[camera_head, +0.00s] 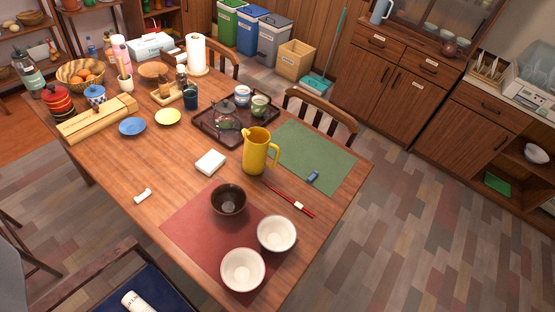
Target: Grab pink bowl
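Two pale bowls sit side by side near the front corner of the wooden table, by a dark bowl. The nearer pale bowl (242,270) is whitish with a faint warm tint and stands upright on the red placemat. The other pale bowl (276,233) is cream-white and stands just behind it to the right, at the mat's edge. No bowl looks clearly pink, and I cannot tell which one is the pink bowl. Both look empty. My gripper is not in view.
The dark bowl (228,199) stands on the red placemat (190,225). A yellow pitcher (256,152), red chopsticks (288,199) and a white block (210,162) lie farther back. A chair (65,285) is at the lower left. Floor to the right (430,220) is clear.

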